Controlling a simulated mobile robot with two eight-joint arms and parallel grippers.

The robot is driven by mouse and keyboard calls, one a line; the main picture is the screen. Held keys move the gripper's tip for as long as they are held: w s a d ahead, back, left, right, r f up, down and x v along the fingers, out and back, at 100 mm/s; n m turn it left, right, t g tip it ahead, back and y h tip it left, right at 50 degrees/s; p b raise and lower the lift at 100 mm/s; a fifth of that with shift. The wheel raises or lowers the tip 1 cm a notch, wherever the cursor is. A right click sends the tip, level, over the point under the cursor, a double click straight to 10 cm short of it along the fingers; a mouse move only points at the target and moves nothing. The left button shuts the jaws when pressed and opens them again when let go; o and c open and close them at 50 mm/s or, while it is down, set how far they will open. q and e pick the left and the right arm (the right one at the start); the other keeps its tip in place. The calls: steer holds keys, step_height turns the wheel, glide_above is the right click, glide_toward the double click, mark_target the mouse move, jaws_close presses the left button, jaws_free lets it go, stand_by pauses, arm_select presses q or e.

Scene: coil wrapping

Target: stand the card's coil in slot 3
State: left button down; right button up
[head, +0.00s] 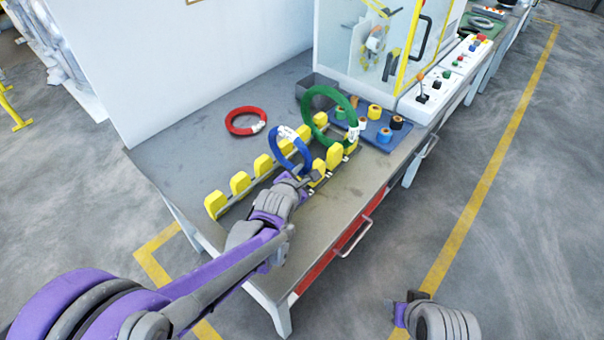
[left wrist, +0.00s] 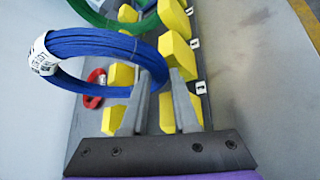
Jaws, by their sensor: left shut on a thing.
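My left gripper (head: 300,179) is shut on the lower part of a blue coil (head: 306,150) with a white label. The coil is upright above the rack of yellow blocks (head: 239,183); I cannot tell whether it touches the rack. The left wrist view shows the blue coil (left wrist: 100,43) at the fingertips (left wrist: 163,78), label on the left. A green coil (head: 311,108) stands upright at the rack's far end. A red coil (head: 229,124) lies flat on the table behind the rack. No card or slot number is readable. My right gripper (head: 404,307) is low, off the table.
A blue tray (head: 373,140) with several coloured spools stands beyond the green coil. A grey bin (head: 316,84) and a clear-walled machine (head: 362,45) stand behind. A control box (head: 432,98) is at the right. The table (head: 185,160) is clear around the red coil.

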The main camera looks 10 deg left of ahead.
arm_select(q)
steer(key=c, duration=0.6)
jaws_free()
steer(key=shift+s+a+f, duration=0.1)
steer(key=shift+s+f, duration=0.3)
steer(key=shift+f, duration=0.4)
steer(key=shift+s+r, duration=0.4)
steer(key=shift+s, duration=0.05)
steer(key=r+p+v, duration=0.1)
steer(key=v, duration=0.8)
steer(key=shift+r+p, duration=0.3)
steer(key=shift+p, duration=0.05)
arm_select(e)
steer(key=shift+w+r, duration=0.4)
steer(key=shift+r, duration=0.3)
arm_select(q)
steer(key=shift+w, duration=0.1)
